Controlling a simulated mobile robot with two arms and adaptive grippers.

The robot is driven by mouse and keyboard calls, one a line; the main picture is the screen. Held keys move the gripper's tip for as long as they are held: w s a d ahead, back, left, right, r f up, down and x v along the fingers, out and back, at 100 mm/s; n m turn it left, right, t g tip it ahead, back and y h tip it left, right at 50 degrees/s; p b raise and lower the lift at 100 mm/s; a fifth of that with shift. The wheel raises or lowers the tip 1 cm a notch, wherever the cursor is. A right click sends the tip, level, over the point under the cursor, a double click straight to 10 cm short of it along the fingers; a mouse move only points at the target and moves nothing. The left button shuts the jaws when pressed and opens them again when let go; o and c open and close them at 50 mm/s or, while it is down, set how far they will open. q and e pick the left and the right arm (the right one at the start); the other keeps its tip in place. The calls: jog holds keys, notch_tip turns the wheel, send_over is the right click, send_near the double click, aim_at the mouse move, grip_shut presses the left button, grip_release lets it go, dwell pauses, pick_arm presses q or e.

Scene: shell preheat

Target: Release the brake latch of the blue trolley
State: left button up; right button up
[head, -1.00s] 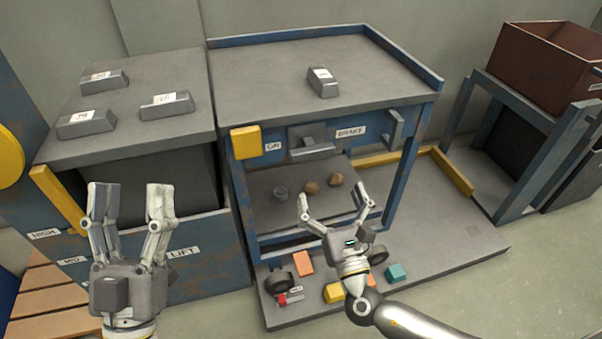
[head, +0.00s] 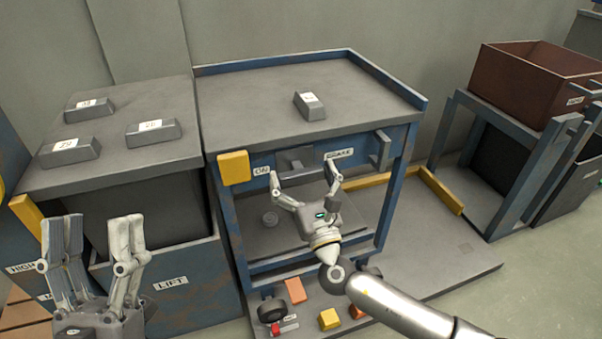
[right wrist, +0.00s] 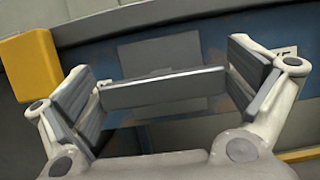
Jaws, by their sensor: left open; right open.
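The blue trolley (head: 395,190) stands in the middle of the head view. A grey latch with a flat bar (head: 296,161) sits on its front rail, left of a small label too blurred to read surely. The right wrist view shows the grey bar (right wrist: 165,88) spanning the space between my right fingers; contact is unclear. My right gripper (head: 302,174) is open and empty, just in front of and below the latch. A small red lever (head: 285,328) is low by the trolley's front wheel. My left gripper (head: 95,238) is open and empty at the lower left.
A yellow block (head: 234,168) is on the rail's left end, and a grey hook (head: 381,150) on its right. One labelled grey ingot (head: 309,106) lies on the trolley top. A left cabinet (head: 45,178) bears several ingots. A brown bin (head: 530,80) stands at right.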

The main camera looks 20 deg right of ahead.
jog(key=c, duration=0.8)
